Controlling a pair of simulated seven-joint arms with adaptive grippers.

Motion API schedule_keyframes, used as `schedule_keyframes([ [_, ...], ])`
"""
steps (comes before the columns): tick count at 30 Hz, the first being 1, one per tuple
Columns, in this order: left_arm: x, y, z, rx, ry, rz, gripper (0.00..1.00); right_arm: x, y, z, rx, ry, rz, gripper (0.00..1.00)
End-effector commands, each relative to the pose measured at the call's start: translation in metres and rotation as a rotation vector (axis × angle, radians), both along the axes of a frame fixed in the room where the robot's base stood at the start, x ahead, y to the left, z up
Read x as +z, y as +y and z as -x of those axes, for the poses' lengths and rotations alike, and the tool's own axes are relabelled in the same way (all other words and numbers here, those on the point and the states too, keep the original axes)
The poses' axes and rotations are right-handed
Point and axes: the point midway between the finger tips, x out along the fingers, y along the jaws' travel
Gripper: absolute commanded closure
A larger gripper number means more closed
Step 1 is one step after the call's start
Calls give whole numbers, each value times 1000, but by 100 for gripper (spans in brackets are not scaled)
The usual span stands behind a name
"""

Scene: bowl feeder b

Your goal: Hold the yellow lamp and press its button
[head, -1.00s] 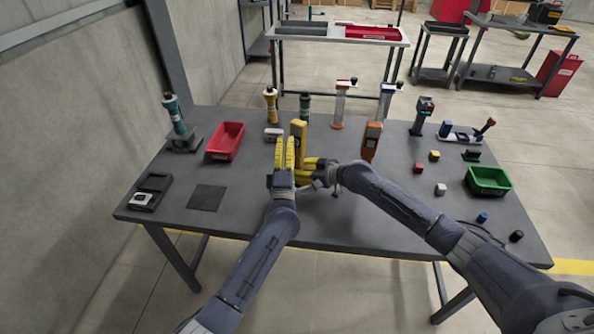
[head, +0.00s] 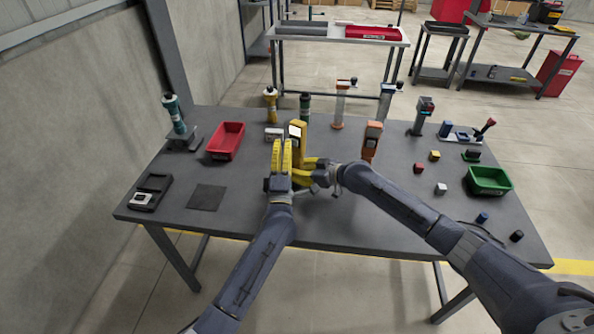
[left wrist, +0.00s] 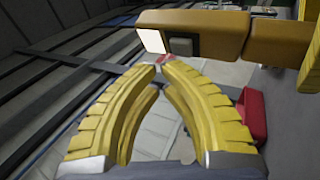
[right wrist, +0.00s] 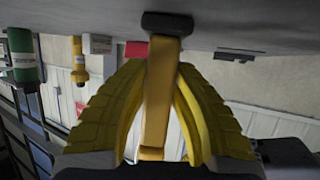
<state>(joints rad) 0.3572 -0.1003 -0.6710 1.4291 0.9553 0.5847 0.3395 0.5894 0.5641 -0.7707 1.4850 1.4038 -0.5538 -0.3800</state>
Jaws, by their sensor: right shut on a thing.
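The yellow lamp (head: 299,130) is upright near the middle of the table, its small panel bright white. In the left wrist view its body (left wrist: 225,32) lies across the top, with the lit panel (left wrist: 152,41) and a dark square button (left wrist: 184,45) beside it. My right gripper (head: 308,164) is shut on the lamp's body, seen between the fingers in the right wrist view (right wrist: 157,95). Whether its dark base (right wrist: 168,23) touches the table is unclear. My left gripper (head: 281,143) is shut and empty, its fingertips (left wrist: 160,68) near the button but apart from it.
An orange device (head: 372,137) stands to the right. A red bin (head: 225,140) is on the left, a green bin (head: 489,180) on the right. Several bottles and posts line the back edge. A dark mat (head: 206,197) and the front middle are clear.

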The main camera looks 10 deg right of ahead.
Motion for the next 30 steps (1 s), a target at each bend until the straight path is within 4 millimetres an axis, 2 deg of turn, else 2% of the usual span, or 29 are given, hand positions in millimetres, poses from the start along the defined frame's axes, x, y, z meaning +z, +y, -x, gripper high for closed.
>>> schedule_keyframes([
  [10,-1,3,4,0,1,1,100,1,0,-1,-1,-1,0,100],
  [30,1,36,43,0,1,0,100,1,0,-1,-1,-2,-1,100],
])
